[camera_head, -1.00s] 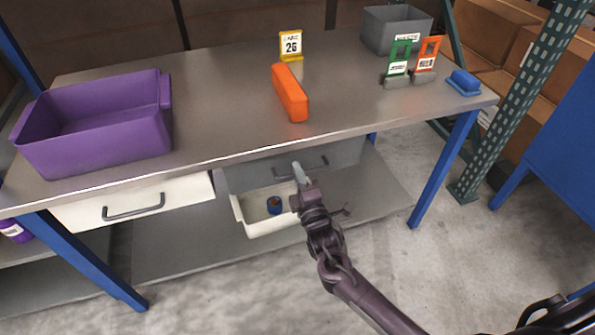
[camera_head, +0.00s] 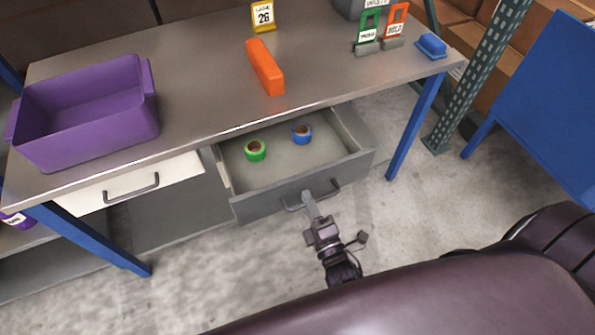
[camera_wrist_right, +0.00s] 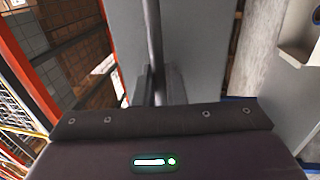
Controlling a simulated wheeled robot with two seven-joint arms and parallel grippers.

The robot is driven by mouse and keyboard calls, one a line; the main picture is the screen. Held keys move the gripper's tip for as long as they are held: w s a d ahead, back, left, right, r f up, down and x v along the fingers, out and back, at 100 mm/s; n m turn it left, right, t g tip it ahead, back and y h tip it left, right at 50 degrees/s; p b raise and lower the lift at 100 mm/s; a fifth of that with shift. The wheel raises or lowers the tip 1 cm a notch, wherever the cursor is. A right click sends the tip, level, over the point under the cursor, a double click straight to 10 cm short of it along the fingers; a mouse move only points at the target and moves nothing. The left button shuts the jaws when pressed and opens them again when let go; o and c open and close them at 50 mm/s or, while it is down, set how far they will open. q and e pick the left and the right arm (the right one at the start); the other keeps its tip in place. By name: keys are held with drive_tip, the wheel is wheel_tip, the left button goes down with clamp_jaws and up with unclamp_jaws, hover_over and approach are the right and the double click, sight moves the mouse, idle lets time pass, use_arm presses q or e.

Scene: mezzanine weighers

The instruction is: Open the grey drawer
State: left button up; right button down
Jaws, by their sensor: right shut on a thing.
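The grey drawer (camera_head: 300,196) stands pulled out from under the right part of the table in the head view. A green tape roll (camera_head: 255,150) and a blue tape roll (camera_head: 301,133) lie inside it. My right gripper (camera_head: 310,201) is shut on the drawer's dark bar handle (camera_head: 322,195). In the right wrist view the handle (camera_wrist_right: 152,40) runs between the fingers, with the grey drawer front (camera_wrist_right: 205,50) behind it. My left gripper is not in view.
A white drawer (camera_head: 130,190) is closed at the left. On the table (camera_head: 200,100) are a purple bin (camera_head: 85,120), an orange block (camera_head: 265,68), upright label holders and a blue block (camera_head: 432,45). A blue table leg (camera_head: 415,125) stands right of the grey drawer.

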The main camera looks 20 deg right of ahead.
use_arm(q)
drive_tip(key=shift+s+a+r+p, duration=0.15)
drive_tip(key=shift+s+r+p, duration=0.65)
use_arm(e)
drive_tip(key=s, duration=0.7)
drive_tip(key=shift+d, duration=0.1)
drive_tip(key=c, duration=1.6)
unclamp_jaws()
drive_tip(key=shift+c, duration=0.2)
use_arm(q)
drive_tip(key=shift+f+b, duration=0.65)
use_arm(e)
drive_tip(key=s+f, duration=0.1)
drive_tip(key=s, duration=0.6)
drive_tip(key=shift+s+d+f, duration=0.15)
drive_tip(key=shift+s+f, duration=0.1)
drive_tip(key=shift+s, duration=0.1)
